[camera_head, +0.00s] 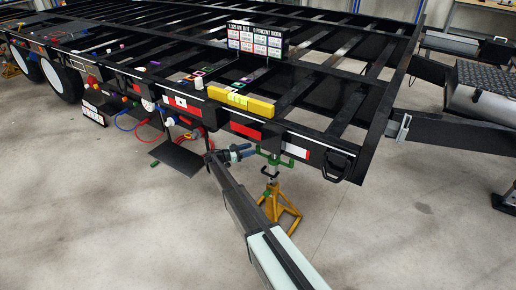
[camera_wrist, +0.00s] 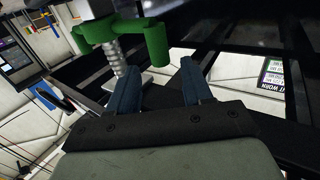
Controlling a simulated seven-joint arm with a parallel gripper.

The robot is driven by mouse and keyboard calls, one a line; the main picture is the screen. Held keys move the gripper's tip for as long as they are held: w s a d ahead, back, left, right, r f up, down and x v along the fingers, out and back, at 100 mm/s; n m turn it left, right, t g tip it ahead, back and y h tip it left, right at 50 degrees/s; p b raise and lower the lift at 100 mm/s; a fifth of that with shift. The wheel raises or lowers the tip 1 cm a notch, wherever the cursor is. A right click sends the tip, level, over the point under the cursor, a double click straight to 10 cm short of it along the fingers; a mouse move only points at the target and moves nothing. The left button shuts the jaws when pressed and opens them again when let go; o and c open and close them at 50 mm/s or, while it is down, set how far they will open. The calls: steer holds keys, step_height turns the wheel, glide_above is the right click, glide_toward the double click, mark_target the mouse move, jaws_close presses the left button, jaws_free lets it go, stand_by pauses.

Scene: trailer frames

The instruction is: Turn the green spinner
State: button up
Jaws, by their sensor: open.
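The green spinner (camera_head: 274,159) sits under the trailer's front edge, above a yellow jack stand (camera_head: 286,212). In the wrist view the green spinner (camera_wrist: 155,42) shows large, with a downward green prong and a threaded metal screw (camera_wrist: 112,58) beside it. My gripper (camera_head: 243,153) is just left of the spinner in the head view. In the wrist view my gripper (camera_wrist: 158,66) has its two blue fingers apart, with nothing held between them. The green prong lies just beyond the fingertips; whether anything touches cannot be told.
The black trailer frame (camera_head: 335,150) runs above and behind my gripper. A yellow box (camera_head: 240,101) and a sign board (camera_head: 257,41) stand on it. Red and blue hoses (camera_head: 143,121) hang at the left.

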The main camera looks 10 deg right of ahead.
mark_target(258, 147)
steer(key=shift+w+d, duration=0.2)
steer(key=shift+d, duration=0.7)
steer(key=shift+w+d, duration=0.15)
steer(key=shift+d, duration=0.8)
steer(key=shift+w+d, duration=0.2)
steer(key=shift+d, duration=0.7)
steer(key=shift+c, duration=0.2)
jaws_close()
